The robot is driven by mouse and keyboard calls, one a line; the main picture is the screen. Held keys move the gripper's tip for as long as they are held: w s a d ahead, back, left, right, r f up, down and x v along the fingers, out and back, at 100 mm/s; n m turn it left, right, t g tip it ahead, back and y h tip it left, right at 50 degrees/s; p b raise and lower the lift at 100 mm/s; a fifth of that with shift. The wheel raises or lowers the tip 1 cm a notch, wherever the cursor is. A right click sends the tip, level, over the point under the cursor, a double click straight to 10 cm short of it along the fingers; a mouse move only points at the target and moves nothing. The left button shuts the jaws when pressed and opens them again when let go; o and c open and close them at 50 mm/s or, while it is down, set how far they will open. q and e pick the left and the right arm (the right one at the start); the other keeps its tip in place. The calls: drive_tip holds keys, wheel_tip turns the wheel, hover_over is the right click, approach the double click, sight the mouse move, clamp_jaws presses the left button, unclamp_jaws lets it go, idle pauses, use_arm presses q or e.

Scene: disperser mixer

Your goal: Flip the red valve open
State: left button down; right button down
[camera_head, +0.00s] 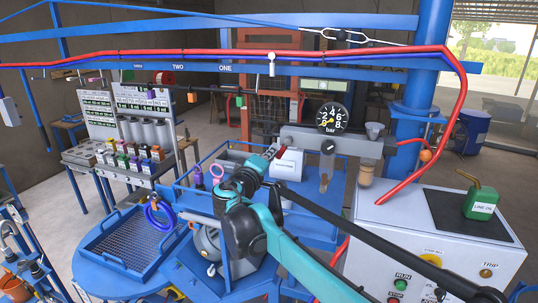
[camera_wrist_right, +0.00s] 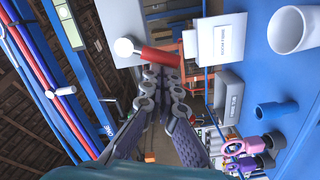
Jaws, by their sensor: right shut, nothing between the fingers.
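The red valve handle (camera_wrist_right: 160,57) is a short red cylinder with a white ball at its left end in the right wrist view. In the wrist view the right gripper (camera_wrist_right: 168,75) is shut and empty. Its fingertips are close to the handle's lower side; I cannot tell whether they touch. The valve's body is hard to make out. My left gripper is not in view.
A white labelled box (camera_head: 286,163) stands beside the right gripper; it also shows in the wrist view (camera_wrist_right: 221,39). A pressure gauge (camera_head: 332,118) is on the pipework behind. A control cabinet (camera_head: 430,240) stands at right. A blue mesh tray (camera_head: 128,262) lies at left.

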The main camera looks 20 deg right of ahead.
drive_tip(key=n, duration=0.1)
drive_tip(key=d+f+n+b, duration=0.1)
drive_tip(key=n, duration=0.1)
drive_tip(key=shift+s+f+n, duration=0.1)
drive_tip(key=shift+s+n, duration=0.2)
drive_tip(key=shift+s, duration=0.05)
drive_tip(key=shift+s+d, duration=0.1)
drive_tip(key=shift+d, duration=0.1)
drive_tip(key=shift+f, duration=0.1)
idle(0.5)
